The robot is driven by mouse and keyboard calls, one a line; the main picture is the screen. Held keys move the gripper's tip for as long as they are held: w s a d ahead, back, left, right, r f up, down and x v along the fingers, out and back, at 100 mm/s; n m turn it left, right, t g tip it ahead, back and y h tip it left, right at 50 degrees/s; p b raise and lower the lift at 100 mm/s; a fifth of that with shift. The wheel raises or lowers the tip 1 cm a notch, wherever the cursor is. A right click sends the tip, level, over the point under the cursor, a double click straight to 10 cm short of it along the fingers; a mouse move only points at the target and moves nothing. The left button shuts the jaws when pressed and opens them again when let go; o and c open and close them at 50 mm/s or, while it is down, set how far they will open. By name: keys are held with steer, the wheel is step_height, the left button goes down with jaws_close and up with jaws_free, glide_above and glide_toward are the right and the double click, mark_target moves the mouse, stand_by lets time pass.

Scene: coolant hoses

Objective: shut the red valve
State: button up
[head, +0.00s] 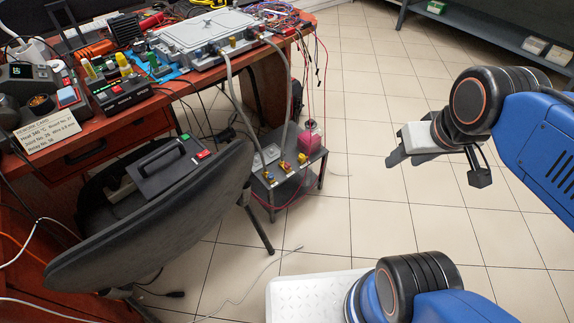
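Small brass fittings (285,167) with red and yellow parts sit on a low dark stand (297,187) on the floor, right of the desk. They are too small to tell which one is the red valve or how its handle is turned. Two grey hoses (234,95) run down from the metal case (205,33) on the desk toward these fittings. My gripper (392,158) is in the air at the right, pointing left, well apart from the stand. Its fingers are seen edge-on, so I cannot tell whether they are open.
A pink-red container (310,139) stands at the back of the stand. A black chair (160,225) with a dark box (170,166) on it is at the left. The cluttered red desk (85,152) is behind. Cables hang near the stand. The tiled floor (365,200) between is mostly clear.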

steer(key=w+a+n+g, duration=0.1)
steer(key=w+a, duration=0.3)
steer(key=w, duration=0.8)
steer(key=n+g, duration=0.3)
steer(key=g, duration=0.1)
glide_above(287, 165)
step_height(287, 165, down, 24)
step_height(287, 165, down, 16)
steer(key=shift+w+f, duration=0.1)
steer(key=shift+f, duration=0.1)
steer(key=shift+c, duration=0.6)
jaws_close()
